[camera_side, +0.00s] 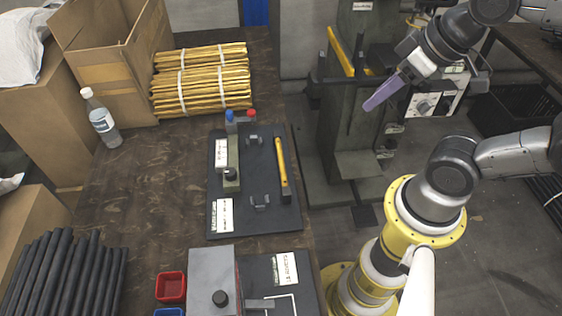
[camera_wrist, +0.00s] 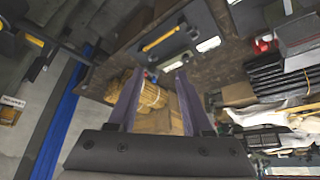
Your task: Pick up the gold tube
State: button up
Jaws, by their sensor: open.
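A gold tube (camera_side: 281,162) lies on the right part of a dark fixture plate (camera_side: 238,222) on the table. In the wrist view this tube (camera_wrist: 161,40) shows small near the top, beyond the fingertips. My gripper (camera_side: 371,104) is in the air to the right of the table, in front of the grey press, apart from the tube. Its purple fingers overlap in the side view. In the wrist view my gripper (camera_wrist: 158,76) is open, with nothing between the fingers.
Strapped bundles of gold tubes (camera_side: 203,80) lie at the back of the table beside an open cardboard box (camera_side: 112,60) and a bottle (camera_side: 102,120). Black tubes (camera_side: 67,275) lie front left. A grey press (camera_side: 352,135) holds another yellow bar (camera_side: 341,52).

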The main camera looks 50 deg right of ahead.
jog(key=shift+o, duration=0.7)
